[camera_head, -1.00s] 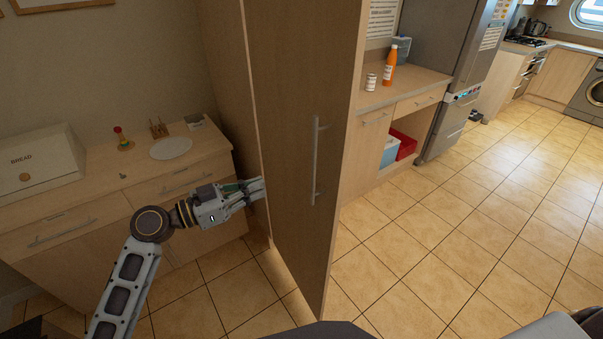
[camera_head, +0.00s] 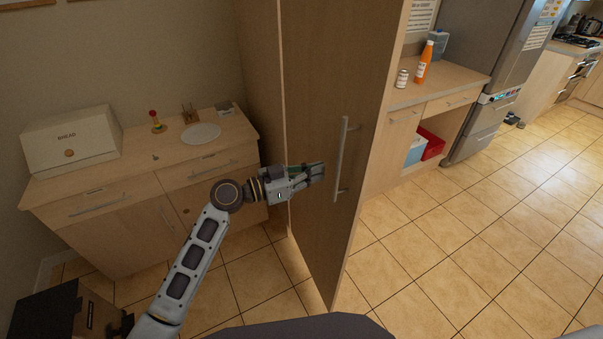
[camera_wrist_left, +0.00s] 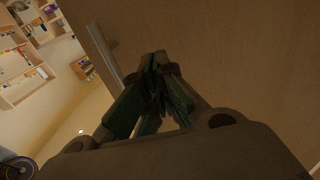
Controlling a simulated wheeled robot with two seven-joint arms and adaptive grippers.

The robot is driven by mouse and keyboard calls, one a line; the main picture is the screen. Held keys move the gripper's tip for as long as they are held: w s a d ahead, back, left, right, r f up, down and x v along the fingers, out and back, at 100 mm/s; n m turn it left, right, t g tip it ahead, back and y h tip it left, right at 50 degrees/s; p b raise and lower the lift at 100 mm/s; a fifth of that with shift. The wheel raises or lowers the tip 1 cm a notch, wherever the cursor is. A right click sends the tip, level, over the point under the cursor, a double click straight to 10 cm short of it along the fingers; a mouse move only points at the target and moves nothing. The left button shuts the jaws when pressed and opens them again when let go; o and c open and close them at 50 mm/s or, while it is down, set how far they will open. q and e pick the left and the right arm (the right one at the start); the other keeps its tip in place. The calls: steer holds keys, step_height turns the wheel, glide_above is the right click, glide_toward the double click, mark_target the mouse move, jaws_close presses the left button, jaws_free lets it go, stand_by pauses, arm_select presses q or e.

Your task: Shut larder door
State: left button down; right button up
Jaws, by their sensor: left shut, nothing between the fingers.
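The larder door (camera_head: 312,80) is a tall brown wood panel standing open in the middle of the head view. Its upright metal bar handle (camera_head: 341,155) is near the right edge. My left gripper (camera_head: 322,171) is shut and empty, in front of the door's face, just left of the handle. In the left wrist view the door (camera_wrist_left: 230,60) fills the right side. The handle (camera_wrist_left: 106,55) runs up to the left of my closed fingertips (camera_wrist_left: 160,65). I cannot tell whether the fingertips touch the door. My right gripper is not in view.
Left of the larder is a low cabinet with a bread box (camera_head: 70,143), a white plate (camera_head: 201,133) and small items. A dark open box (camera_head: 65,315) is at bottom left. Right is a counter with an orange bottle (camera_head: 424,63). The tiled floor (camera_head: 450,250) at right is clear.

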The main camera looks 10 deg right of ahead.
mark_target(331, 168)
arm_select(q)
steer(key=p+x, duration=0.1)
steer(key=x, duration=0.3)
steer(key=shift+d, duration=0.2)
steer(key=shift+d, duration=0.2)
stand_by(0.4)
